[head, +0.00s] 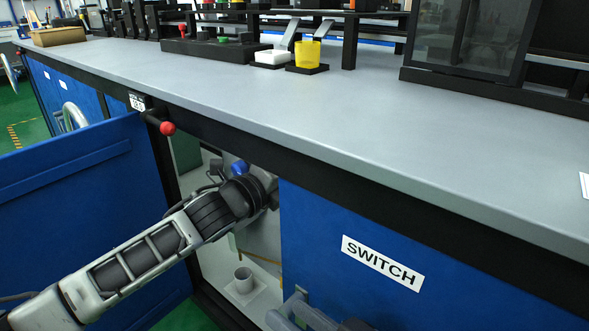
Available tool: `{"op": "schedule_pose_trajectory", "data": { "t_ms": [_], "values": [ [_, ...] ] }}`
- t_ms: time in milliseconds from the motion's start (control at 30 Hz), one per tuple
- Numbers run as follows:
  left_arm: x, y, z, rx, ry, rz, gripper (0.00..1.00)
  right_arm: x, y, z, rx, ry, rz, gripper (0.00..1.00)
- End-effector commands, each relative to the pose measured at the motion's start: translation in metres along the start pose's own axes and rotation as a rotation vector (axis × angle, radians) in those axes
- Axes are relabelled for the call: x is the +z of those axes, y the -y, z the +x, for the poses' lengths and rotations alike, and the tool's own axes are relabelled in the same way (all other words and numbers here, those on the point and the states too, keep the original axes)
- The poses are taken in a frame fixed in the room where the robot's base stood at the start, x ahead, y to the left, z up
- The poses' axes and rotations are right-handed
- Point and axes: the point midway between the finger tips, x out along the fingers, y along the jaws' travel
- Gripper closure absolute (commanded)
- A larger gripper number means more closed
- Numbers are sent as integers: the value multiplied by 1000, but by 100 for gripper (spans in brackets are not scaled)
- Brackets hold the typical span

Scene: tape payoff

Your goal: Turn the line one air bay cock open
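My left arm comes in from the lower left and reaches through the open cabinet bay. A black lever with a red ball knob (168,128) sticks out under the bench edge, below a small white label (137,102) too small to read. A grey piece at the bottom edge seems to be my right gripper (290,314), mostly cut off; its opening is unclear.
A blue door (80,205) stands open left of the bay. A blue panel labelled SWITCH (382,263) closes the right side. A short grey pipe stub (243,280) stands on the bay floor. The bench top (330,115) is clear in front; a yellow cup (307,54) stands behind.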

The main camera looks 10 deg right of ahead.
Motion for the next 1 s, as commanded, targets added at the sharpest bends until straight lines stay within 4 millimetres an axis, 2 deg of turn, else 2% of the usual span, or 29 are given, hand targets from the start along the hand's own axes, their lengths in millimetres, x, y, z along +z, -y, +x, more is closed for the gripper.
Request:
{"op": "schedule_pose_trajectory", "data": {
  "t_ms": [233,367,500,600,733,1000],
  "values": [
    [0,0,1,0,-1,-1,64,-3,2,0,-3,-7,0,64],
    [0,0,0,-1,-1,-1,100,-3,2,0,-3,-8,-1,64],
    [0,1,0,0,-1,-2,100,-4,2,0,-3,-8,-2,64],
    [2,6,0,0,-1,-36,100,-11,4,-2,7,-4,-24,64],
    [1,9,0,0,-2,-105,100,0,-3,-3,48,53,-77,64],
    [0,6,0,-2,-1,-127,100,4,-7,-3,58,62,-93,64]
  ]
}}
